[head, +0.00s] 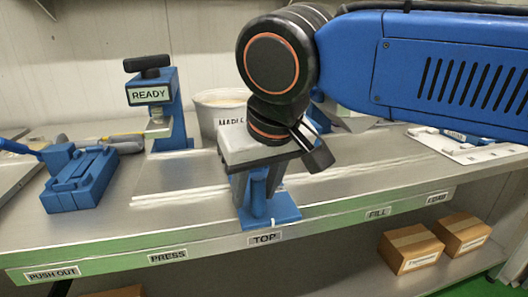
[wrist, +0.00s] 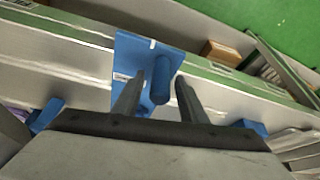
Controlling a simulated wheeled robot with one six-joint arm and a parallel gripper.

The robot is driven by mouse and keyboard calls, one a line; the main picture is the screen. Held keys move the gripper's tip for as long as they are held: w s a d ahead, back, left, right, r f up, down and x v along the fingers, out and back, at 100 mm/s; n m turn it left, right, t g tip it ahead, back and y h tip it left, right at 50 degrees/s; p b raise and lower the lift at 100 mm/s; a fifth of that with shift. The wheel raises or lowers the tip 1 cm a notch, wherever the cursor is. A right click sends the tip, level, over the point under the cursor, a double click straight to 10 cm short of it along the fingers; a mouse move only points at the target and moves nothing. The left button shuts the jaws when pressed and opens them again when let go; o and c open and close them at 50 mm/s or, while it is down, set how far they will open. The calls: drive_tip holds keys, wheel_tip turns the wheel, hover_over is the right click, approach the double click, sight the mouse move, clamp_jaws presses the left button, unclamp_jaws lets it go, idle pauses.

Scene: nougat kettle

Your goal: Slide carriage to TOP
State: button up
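The blue carriage (head: 284,208) sits on the bench rail directly behind the TOP label (head: 265,238). A white tick shows on its front edge. In the wrist view the carriage (wrist: 133,52) is a blue plate with a rounded upright post (wrist: 161,88). My gripper (head: 256,194) points down over the carriage. Its two fingers (wrist: 160,78) stand apart on either side of the post, with visible gaps, so it is open. My gripper body hides part of the carriage in the head view.
The front edge carries PUSH OUT (head: 52,272), PRESS (head: 168,256) and FILL (head: 378,212) labels. A READY press (head: 150,95) and a blue fixture (head: 80,180) stand left. The rail is clear either side of the carriage.

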drive_tip(key=v, duration=1.6)
drive_tip(key=shift+s+r, duration=0.1)
drive_tip(key=w+d+f+m+h, duration=0.1)
drive_tip(key=w+d+f+m, duration=0.15)
drive_tip(key=d+f, duration=0.85)
drive_tip(key=w+d+f+m, duration=0.1)
drive_tip(key=w+d+f, duration=0.3)
drive_tip(key=d+f, duration=0.75)
drive_tip(key=s+d+f, duration=0.1)
drive_tip(key=d+f, duration=0.1)
drive_tip(key=f, duration=0.4)
drive_tip(key=s+d+f+m, duration=0.1)
drive_tip(key=s+d+f, duration=0.1)
drive_tip(key=f, duration=0.4)
drive_tip(key=shift+s+d+f+t+h, duration=0.25)
drive_tip(key=shift+s+f+t+h, duration=0.1)
drive_tip(key=shift+t+h, duration=0.05)
drive_tip(key=shift+m, duration=0.25)
